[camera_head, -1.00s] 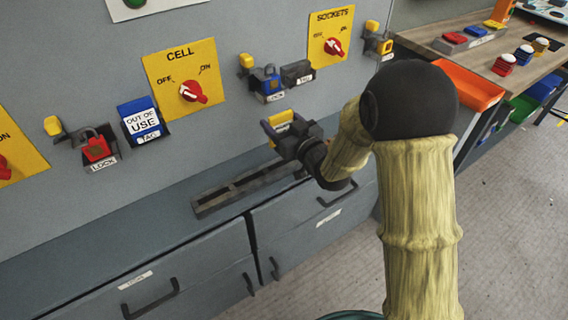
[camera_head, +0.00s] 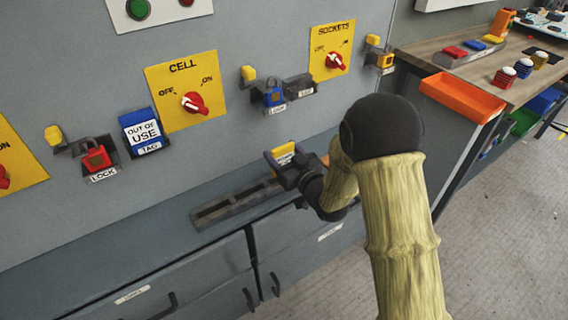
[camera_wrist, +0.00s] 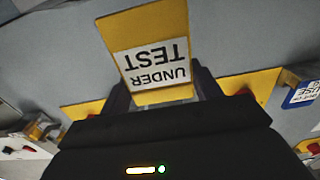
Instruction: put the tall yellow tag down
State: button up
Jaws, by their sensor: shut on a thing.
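The tall yellow tag (camera_wrist: 148,35) carries a white "UNDER TEST" label, upside down in the wrist view. It also shows in the head view (camera_head: 284,149). My gripper (camera_head: 279,164) is shut on the tag and holds it upright close above a grey slotted rack (camera_head: 222,208) on the cabinet ledge. The jaws hide the tag's lower end, so I cannot tell whether it touches the rack.
The grey panel behind holds a blue "OUT OF USE" tag (camera_head: 142,131), a red lock (camera_head: 97,158) and a blue lock (camera_head: 272,95). An orange tray (camera_head: 462,97) hangs at the workbench (camera_head: 425,56) on the right. The rack's left slots look empty.

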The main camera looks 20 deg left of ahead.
aim_at(283, 163)
notch_tip(283, 163, down, 4)
jog(key=shift+r+b, duration=0.2)
jog(key=shift+b, duration=0.15)
jog(key=shift+f, duration=0.15)
jog(key=shift+s, duration=0.1)
jog(key=shift+f, duration=0.1)
jog(key=o, duration=1)
jog(key=shift+c, duration=0.2)
jog(key=shift+r, duration=0.2)
